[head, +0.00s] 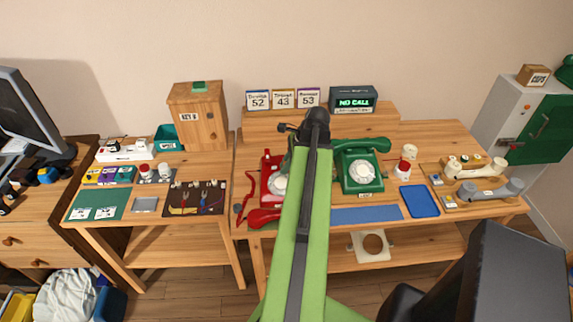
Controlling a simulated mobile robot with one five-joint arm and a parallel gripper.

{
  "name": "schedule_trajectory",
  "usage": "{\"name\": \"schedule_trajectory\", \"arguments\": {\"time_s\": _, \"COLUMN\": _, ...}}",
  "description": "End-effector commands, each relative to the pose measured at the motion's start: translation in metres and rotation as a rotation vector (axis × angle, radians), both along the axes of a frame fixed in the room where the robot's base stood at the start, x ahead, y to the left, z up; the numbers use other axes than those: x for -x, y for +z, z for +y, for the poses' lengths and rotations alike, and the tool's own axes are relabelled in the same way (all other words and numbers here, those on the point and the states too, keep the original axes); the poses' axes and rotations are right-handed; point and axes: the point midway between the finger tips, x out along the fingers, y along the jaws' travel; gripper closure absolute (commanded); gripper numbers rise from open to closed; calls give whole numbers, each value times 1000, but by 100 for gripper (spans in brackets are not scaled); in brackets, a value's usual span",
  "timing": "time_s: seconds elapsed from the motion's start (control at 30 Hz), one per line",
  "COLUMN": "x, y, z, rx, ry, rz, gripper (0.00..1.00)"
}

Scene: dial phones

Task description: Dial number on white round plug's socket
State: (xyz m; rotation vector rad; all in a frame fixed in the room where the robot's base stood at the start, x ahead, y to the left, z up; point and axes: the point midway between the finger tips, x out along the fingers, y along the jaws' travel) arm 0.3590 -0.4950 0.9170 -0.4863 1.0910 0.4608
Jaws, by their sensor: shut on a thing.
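My gripper (316,118) is at the far end of my green arm, over the back middle of the right-hand table. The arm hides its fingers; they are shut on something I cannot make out. A red dial phone (269,178) stands left of the arm, its red handset (263,217) off at the front. A green dial phone (361,171) stands right of the arm with its green handset on top. Another dark green shape shows partly behind the arm. Three number cards (283,99) at the back read 52, 43 and 53. I cannot make out a white round plug or its socket.
A black display (353,100) reads "NO CALL". A blue tray (419,201), red-and-white pots and pale handsets (482,168) lie at the right. The left table (155,226) holds a wooden key box (199,114), a tool mat (195,198) and small parts.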

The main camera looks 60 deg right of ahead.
Motion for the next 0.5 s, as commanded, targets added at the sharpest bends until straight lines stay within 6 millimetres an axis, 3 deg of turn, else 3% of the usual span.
{"name": "schedule_trajectory", "arguments": {"time_s": 0.5, "x": -2, "y": -6, "z": -2, "rx": 0, "ry": 1, "rz": 0, "gripper": 100}}
